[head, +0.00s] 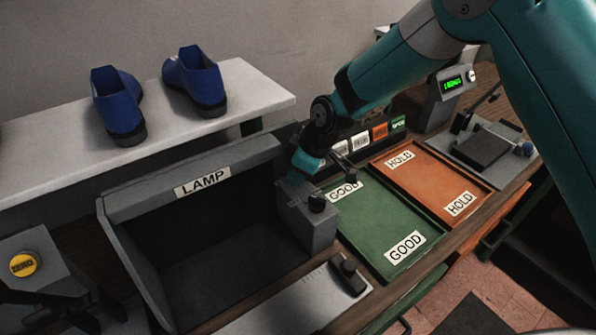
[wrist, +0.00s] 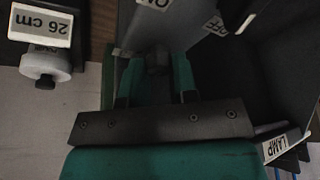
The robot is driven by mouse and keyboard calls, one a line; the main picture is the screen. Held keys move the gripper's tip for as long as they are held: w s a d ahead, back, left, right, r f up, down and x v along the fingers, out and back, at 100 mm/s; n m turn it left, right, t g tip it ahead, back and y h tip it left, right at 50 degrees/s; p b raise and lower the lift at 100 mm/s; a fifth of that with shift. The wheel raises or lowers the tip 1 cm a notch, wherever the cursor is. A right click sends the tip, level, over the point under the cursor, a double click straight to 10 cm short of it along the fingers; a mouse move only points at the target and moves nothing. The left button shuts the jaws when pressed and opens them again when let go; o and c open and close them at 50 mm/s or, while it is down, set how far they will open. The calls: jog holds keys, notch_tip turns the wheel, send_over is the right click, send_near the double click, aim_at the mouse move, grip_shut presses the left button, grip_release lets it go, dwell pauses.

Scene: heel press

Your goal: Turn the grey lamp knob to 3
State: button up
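The lamp box is a grey open-fronted hood (head: 190,185) with a LAMP label, at centre left in the head view. A grey block (head: 300,222) at its right end carries a dark knob (head: 316,203). My gripper (wrist: 155,78) has its two teal fingers apart in the wrist view. A dark knob (wrist: 157,60) shows between them, with a small gap seeming to remain on each side. An OFF label (wrist: 215,25) and another label cut by the top edge lie beyond. I see no figure 3, and the knob's setting is not readable.
A green GOOD tray (head: 375,228) and an orange HOLD tray (head: 432,177) lie right of the block. A slider (head: 349,272) stands on a pale plate in front; its 26 cm label (wrist: 42,24) shows in the wrist view. Blue shoes (head: 117,100) stand on the shelf behind.

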jog(key=shift+m+b, duration=0.3)
jog(key=shift+m, duration=0.1)
jog(key=shift+f+m+t+b, duration=0.1)
jog(key=shift+m+t+b, duration=0.55)
jog(key=shift+m, duration=0.25)
jog(key=shift+s+a+m+t+h+b, duration=0.1)
jog(key=shift+m+t+h+b, duration=0.25)
jog(key=shift+m, duration=0.5)
jog(key=shift+m+t+h+b, duration=0.15)
jog(key=shift+m+b, duration=0.25)
jog(key=shift+m, duration=0.45)
jog(key=o, duration=0.7)
jog(key=shift+c, duration=0.2)
jog(key=shift+r, duration=0.2)
jog(key=b+v, duration=0.3)
jog(key=v, duration=1.4)
jog(key=shift+r+b, duration=0.2)
jog(key=shift+b, duration=0.1)
